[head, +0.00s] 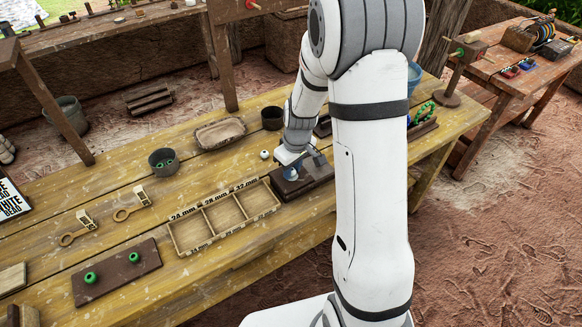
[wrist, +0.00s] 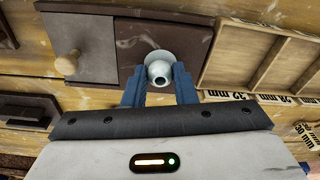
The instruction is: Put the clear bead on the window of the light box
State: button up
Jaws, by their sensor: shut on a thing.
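My gripper (wrist: 158,88) has its blue fingers shut on a pale, glassy bead (wrist: 159,72) with a dark hole facing the camera. The bead is in front of the round white window (wrist: 158,54) of the dark brown light box (wrist: 192,38); I cannot tell whether it touches the window. In the head view, my gripper (head: 291,172) is low over the light box (head: 316,180), and the held bead is mostly hidden by the fingers. A grey panel (wrist: 92,30) with a wooden knob lies beside the window in the wrist view.
A wooden sorting tray (head: 180,240) with three compartments marked in mm stands left of the light box. A small white bead (head: 264,154) lies behind the box. A dark board (head: 122,277) bears two green beads. A grey bowl (head: 161,161) and wooden dish (head: 220,133) stand farther back.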

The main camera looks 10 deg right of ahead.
jog(key=shift+f, duration=0.2)
jog(key=o, duration=1)
jog(key=shift+r, duration=0.1)
jog(key=shift+c, duration=0.2)
jog(key=shift+r, duration=0.1)
notch_tip(320, 180, up, 12)
jog(key=s, duration=0.1)
jog(key=s+r+m, duration=0.3)
jog(key=s, duration=0.7)
jog(key=s+r+m+t, duration=0.1)
jog(key=s+r, duration=0.3)
jog(key=s, duration=0.6)
jog(key=shift+s+r+m+t+h, duration=0.15)
jog(key=shift+m+t+h, duration=0.2)
jog(key=shift+m, duration=0.55)
